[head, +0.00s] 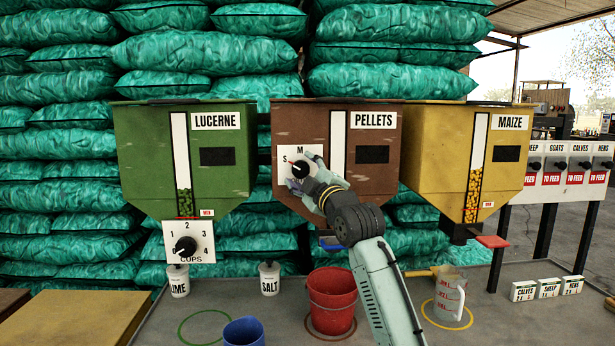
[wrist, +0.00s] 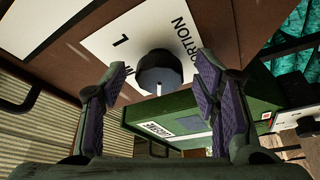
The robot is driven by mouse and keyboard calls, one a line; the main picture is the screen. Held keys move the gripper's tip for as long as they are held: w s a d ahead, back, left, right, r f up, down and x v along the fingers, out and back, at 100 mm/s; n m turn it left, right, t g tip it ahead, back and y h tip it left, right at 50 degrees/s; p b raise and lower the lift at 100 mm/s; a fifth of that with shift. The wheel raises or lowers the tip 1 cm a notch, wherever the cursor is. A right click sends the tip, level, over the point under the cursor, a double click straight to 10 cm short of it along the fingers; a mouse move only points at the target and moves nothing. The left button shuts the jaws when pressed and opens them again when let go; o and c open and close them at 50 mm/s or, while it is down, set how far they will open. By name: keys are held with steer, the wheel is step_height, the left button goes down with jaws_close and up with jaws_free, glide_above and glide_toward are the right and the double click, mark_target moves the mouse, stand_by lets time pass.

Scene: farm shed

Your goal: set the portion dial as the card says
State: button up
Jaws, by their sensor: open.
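The portion dial is a black round knob (wrist: 160,72) on a white plate (wrist: 105,45) on the front of the brown PELLETS hopper (head: 285,112). The plate shows S and M in the head view and L in the wrist view. The knob's white pointer mark faces the S side, left in the head view. My gripper (head: 306,168) is open in front of the knob, one finger to each side of it; I cannot tell whether they touch it. Small cards (head: 523,291) lettered CALVES, SHEEP and HENS stand at the bench's right; their small marks are unreadable.
The green LUCERNE hopper (head: 142,150) with its CUPS dial (head: 186,246) is left, the yellow MAIZE hopper (head: 425,150) right. Below are a red bucket (head: 332,300), a blue cup (head: 243,332) and a clear jug (head: 450,297). A TO FEED board (head: 530,190) stands far right.

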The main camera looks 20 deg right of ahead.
steer(key=v, duration=1.2)
